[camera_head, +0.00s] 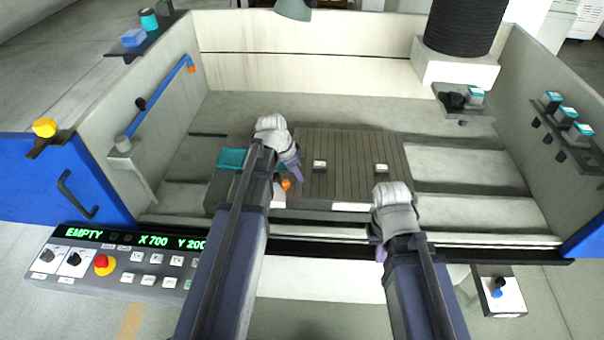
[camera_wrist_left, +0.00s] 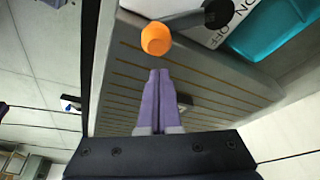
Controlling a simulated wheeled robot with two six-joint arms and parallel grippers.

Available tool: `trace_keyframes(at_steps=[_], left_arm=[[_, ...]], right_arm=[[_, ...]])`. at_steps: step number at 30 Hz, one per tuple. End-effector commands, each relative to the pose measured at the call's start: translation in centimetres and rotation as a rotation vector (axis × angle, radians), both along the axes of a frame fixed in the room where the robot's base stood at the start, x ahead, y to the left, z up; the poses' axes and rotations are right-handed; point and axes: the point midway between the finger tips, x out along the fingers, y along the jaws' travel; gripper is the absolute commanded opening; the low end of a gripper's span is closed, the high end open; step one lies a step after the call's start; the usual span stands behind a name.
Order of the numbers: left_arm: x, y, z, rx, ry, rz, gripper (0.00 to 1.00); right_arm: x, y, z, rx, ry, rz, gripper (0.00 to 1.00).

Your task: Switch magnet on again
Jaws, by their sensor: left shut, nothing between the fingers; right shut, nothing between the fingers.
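The magnet is a grey chuck (camera_head: 345,150) with thin brown stripes, lying in the tank. Its switch lever ends in an orange knob (camera_head: 286,184), also seen large in the left wrist view (camera_wrist_left: 156,38). There the lever runs to a dark pivot (camera_wrist_left: 217,13) beside a white plate lettered ON and OFF, partly cut off. I cannot tell which word the lever points at. My left gripper (camera_wrist_left: 159,75) is shut and empty, its purple fingertips near the knob with a visible gap in the wrist view. My right gripper (camera_head: 380,254) is shut and empty at the tank's front edge.
The control panel (camera_head: 130,262) reads EMPTY. The tank's right floor (camera_head: 470,170) is clear; a shelf (camera_head: 570,140) lines its right wall.

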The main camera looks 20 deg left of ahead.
Motion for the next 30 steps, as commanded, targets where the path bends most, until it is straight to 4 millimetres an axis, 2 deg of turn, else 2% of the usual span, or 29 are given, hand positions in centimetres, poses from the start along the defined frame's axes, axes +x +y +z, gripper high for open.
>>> trace_keyframes(at_steps=[1,5,30], left_arm=[[-0.7,0.5,0.2,0.000,0.000,0.003,0.00],[-1.3,1.2,0.2,-0.001,-0.001,0.000,0.00],[-1.9,1.6,0.1,-0.001,0.000,-0.083,0.00]], right_arm=[[0.0,0.0,0.2,0.000,0.000,0.000,0.00],[0.0,0.0,0.2,0.000,0.000,0.000,0.00],[0.0,0.0,0.1,0.000,0.000,0.000,0.00]])
